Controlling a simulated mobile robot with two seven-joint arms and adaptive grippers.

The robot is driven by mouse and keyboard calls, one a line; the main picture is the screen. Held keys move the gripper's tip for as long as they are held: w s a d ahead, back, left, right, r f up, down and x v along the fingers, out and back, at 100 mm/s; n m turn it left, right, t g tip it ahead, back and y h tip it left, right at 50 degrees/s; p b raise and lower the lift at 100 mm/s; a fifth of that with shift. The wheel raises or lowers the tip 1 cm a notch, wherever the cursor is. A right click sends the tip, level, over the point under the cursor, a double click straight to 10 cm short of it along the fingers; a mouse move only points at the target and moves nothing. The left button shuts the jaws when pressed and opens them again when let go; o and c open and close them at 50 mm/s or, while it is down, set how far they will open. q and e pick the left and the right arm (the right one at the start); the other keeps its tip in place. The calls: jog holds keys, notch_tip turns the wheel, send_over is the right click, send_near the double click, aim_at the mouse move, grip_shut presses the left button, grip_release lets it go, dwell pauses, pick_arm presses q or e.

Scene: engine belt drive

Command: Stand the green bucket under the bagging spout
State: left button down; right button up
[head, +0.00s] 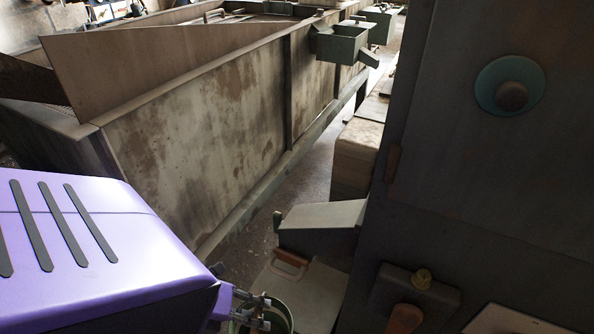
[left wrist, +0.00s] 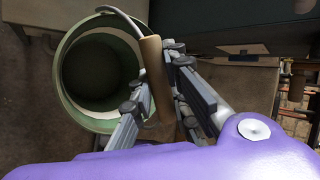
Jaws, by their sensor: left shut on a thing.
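The green bucket (head: 283,318) shows only in part at the bottom of the head view, beside my left gripper (head: 252,312). In the left wrist view the open bucket (left wrist: 101,124) is seen from above and its inside is dark and looks empty. Its wire handle has a wooden grip (left wrist: 152,60), and my left gripper (left wrist: 157,84) is shut on this handle. A grey-green sloped chute (head: 322,218), perhaps the bagging spout, juts from the dark machine just beyond the bucket. The bucket's base is hidden. My right gripper is out of view.
A dark machine cabinet (head: 480,190) fills the right side. A pale panel with a brown handle (head: 291,260) lies below the chute. A long stained metal trough (head: 200,120) runs along the left and back. A narrow strip of bare floor (head: 318,178) lies between them.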

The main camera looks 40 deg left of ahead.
pick_arm(q)
jog(key=shift+w+a, duration=0.3)
jog(key=shift+w, duration=0.05)
jog(key=shift+w+a, duration=0.15)
jog(key=shift+w, duration=0.15)
jog(key=w+a, duration=0.3)
jog(key=w, duration=0.5)
jog(key=w+a+f, duration=0.1)
jog(key=w+a, duration=0.1)
jog(key=w, duration=0.6)
jog(key=shift+w+a+f+b, duration=0.15)
jog(key=shift+a+f+b, duration=0.05)
jog(key=shift+a+b, duration=0.25)
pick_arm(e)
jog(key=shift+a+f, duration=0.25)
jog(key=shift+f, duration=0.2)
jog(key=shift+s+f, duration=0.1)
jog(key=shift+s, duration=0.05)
